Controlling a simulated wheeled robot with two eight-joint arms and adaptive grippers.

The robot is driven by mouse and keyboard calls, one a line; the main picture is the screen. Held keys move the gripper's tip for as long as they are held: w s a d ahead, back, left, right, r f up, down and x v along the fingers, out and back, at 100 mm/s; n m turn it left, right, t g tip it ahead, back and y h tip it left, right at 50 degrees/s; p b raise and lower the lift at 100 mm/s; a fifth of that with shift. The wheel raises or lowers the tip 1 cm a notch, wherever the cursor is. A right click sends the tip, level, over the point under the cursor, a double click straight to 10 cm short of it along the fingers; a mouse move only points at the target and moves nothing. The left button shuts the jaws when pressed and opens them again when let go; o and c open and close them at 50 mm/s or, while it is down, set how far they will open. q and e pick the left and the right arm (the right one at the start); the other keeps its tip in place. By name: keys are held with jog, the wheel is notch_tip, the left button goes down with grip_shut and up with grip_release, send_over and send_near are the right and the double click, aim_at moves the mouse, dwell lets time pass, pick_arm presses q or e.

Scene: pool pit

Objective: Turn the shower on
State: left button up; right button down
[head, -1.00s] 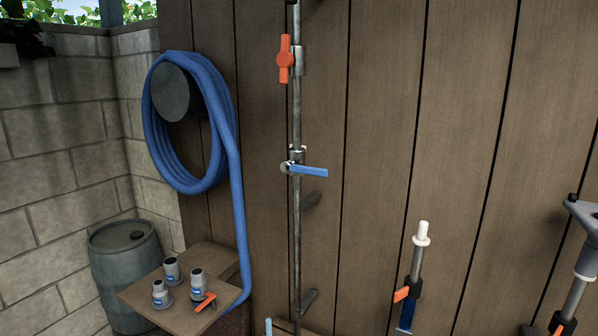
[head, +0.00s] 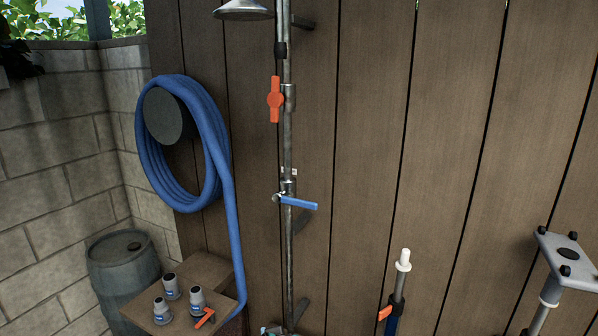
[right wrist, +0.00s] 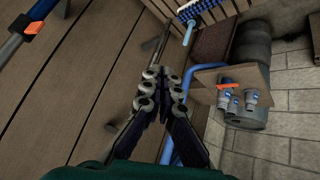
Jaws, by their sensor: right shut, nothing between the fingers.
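The metal shower pipe (head: 287,150) stands upright against the plank wall in the head view, with the shower head (head: 243,9) at the top edge. A red-orange valve handle (head: 275,99) on the pipe stands vertical, in line with it. Lower down, a blue lever (head: 299,204) sticks out to the right, roughly across the pipe. My right gripper (right wrist: 161,74) is shut and empty in the right wrist view. I cannot tell its distance from the pipe. I cannot make out either gripper in the head view.
A coiled blue hose (head: 222,155) hangs on the wall left of the pipe. Below it are a wooden shelf (head: 215,270) with grey fittings and a barrel (head: 123,275). A white-topped pole (head: 403,260) and a grey stand (head: 567,257) are at right.

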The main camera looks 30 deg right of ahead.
jog(key=w+d+r+m+h+p, duration=0.2)
jog(key=r+p, duration=0.3)
jog(key=r, duration=0.6)
jog(key=w+d+r+m+h+p, duration=0.2)
jog(key=w+r+p, duration=0.3)
jog(key=r, duration=0.5)
jog(key=w+d+r+m+t+h+p, duration=0.1)
jog(key=w+d+r+m+h+p, duration=0.1)
jog(key=r+p, duration=0.4)
notch_tip(320, 180, up, 6)
jog(key=shift+w+f+m+h, duration=0.2)
jog(key=shift+w+m+h, duration=0.5)
jog(key=shift+w+h, duration=0.35)
jog(key=shift+d, duration=0.1)
jog(key=p, duration=0.2)
send_over(296, 200)
jog(key=s, duration=0.3)
notch_tip(296, 200, down, 2)
jog(key=shift+w+a+f, duration=0.1)
jog(key=shift+a+f, duration=0.15)
jog(key=shift+f, duration=0.9)
jog(key=shift+a+f, duration=0.2)
jog(key=shift+f, duration=0.9)
